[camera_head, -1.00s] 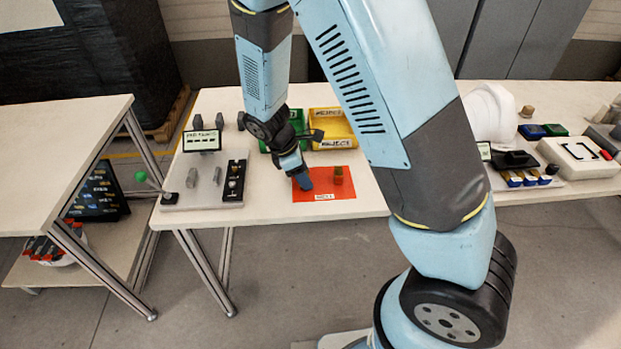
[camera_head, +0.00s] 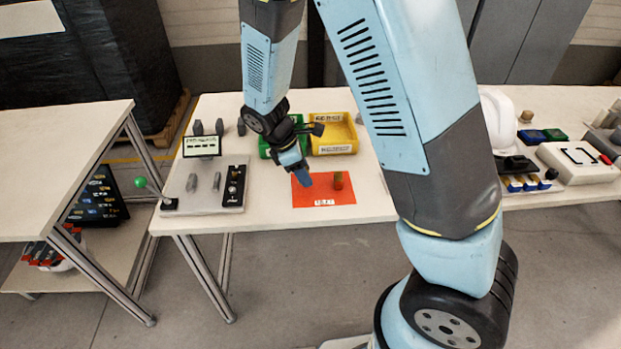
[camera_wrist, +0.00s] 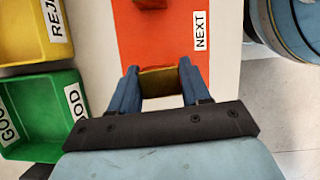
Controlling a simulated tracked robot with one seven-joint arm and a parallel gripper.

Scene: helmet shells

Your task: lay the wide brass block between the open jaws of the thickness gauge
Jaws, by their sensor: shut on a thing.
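My gripper (camera_head: 304,180) is above the left part of the orange mat. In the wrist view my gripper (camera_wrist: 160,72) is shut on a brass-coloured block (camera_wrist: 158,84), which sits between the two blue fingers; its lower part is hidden. In the head view the fingers hide this block. What looks like the thickness gauge (camera_head: 203,204) is a grey plate at the left of the table. Two upright grey jaws (camera_head: 191,182) stand on it with an open gap between them. A display (camera_head: 201,145) stands behind, and a green-knobbed lever (camera_head: 118,183) is at its left.
A second block (camera_head: 338,181) stands on the orange mat (camera_head: 322,197), right of my gripper. Green (camera_wrist: 40,112) and yellow (camera_head: 333,130) bins stand behind. A black panel (camera_head: 235,186) lies on the plate's right side. A white helmet shell (camera_head: 497,118) and other fixtures are further right.

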